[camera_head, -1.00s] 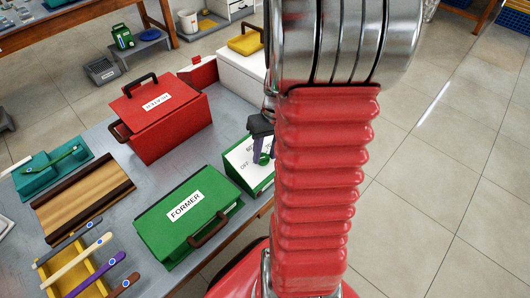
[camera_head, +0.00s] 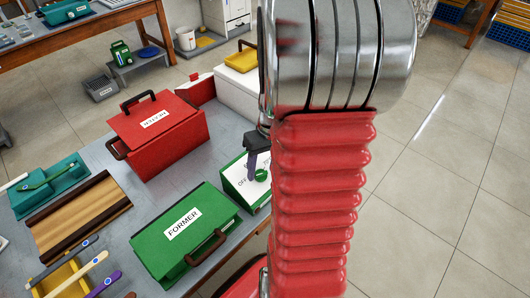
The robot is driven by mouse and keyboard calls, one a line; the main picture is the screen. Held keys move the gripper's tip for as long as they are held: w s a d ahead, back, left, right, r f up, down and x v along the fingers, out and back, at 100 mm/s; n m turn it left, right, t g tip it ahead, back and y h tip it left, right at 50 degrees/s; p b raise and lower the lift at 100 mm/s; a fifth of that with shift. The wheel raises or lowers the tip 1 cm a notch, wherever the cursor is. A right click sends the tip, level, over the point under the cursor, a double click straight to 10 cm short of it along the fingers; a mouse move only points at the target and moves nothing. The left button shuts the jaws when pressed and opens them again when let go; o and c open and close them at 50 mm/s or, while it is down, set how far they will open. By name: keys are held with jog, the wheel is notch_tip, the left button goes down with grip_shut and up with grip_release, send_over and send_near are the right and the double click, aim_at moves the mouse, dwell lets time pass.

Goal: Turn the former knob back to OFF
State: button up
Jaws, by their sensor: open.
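The former knob (camera_head: 261,175) is a small green round knob on the sloped white face of a green control box (camera_head: 233,182). The green box labelled FORMER (camera_head: 182,222) stands to its left, lid shut. My gripper (camera_head: 254,168) is open at the knob. One dark finger shows just left of the knob, close to it or touching; I cannot tell which. The other finger is not clearly seen. The panel's lettering is small and partly hidden by the finger, and my arm covers its right side. The knob's pointer direction is too small to read.
A red box (camera_head: 158,140) with dark handles stands behind on the grey table. A striped wooden board (camera_head: 80,215) and a yellow rack (camera_head: 68,275) with several sticks are at left.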

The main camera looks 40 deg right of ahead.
notch_tip(320, 180, up, 13)
jog(key=d, duration=0.1)
jog(key=shift+s+d, duration=0.3)
jog(key=shift+d, duration=0.05)
dwell(0.6)
jog(key=s+a+r+n+t, duration=0.1)
jog(key=a+r+t, duration=0.1)
jog(key=a, duration=1)
jog(key=s+a+r+n+t+h, duration=0.1)
jog(key=s+a+r+n+t, duration=0.1)
jog(key=a, duration=1.1)
notch_tip(320, 180, up, 3)
jog(key=shift+s+f+t+h, duration=0.15)
jog(key=shift+t+h, duration=0.15)
jog(key=shift+t, duration=0.2)
jog(key=shift+c, duration=0.2)
